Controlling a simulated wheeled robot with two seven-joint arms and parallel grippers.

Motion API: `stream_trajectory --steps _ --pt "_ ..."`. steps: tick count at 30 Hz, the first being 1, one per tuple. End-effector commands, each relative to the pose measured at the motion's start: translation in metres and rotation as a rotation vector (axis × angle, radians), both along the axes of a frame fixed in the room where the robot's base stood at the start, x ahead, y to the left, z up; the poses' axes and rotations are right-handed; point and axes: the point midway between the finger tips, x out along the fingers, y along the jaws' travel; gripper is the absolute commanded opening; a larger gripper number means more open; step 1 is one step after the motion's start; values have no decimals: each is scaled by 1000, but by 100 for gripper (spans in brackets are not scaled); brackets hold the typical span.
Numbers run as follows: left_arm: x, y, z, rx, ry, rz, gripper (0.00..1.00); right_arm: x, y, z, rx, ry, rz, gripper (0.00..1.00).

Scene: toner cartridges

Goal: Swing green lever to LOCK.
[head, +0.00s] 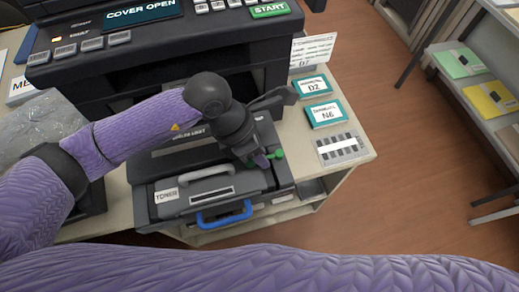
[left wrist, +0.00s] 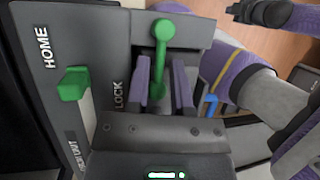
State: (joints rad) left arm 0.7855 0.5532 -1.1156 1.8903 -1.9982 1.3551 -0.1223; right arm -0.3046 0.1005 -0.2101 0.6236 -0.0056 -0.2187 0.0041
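The green lever (left wrist: 163,45), with a round knob at its far end, stands on a grey panel in the left wrist view. A bit of green (head: 278,154) shows beside my left gripper (head: 261,160) in the head view. The purple fingers of my left gripper (left wrist: 163,85) are apart, one on each side of the lever's shaft, with a gap visible. The word LOCK (left wrist: 118,95) is printed on the panel left of the fingers. My right gripper is not visible in the head view; only a purple sleeve crosses the bottom.
A second green knob (left wrist: 73,83) sits in a slot near the word HOME (left wrist: 47,47). The toner unit (head: 168,208) has a blue handle (head: 222,216) at its front. The printer (head: 165,60) rises behind. Teal boxes (head: 326,113) and a grey card (head: 340,148) lie to the right.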

Motion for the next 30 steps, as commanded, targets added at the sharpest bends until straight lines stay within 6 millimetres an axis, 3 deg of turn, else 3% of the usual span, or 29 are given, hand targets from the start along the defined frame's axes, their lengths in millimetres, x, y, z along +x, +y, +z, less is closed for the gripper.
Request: stream_trajectory --steps 7,18,30 --pt "1 3 7 0 -2 2 28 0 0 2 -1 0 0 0" --pt "6 38 82 0 -4 2 28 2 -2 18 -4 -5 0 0" --pt "6 42 90 0 0 0 28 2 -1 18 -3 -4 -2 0"
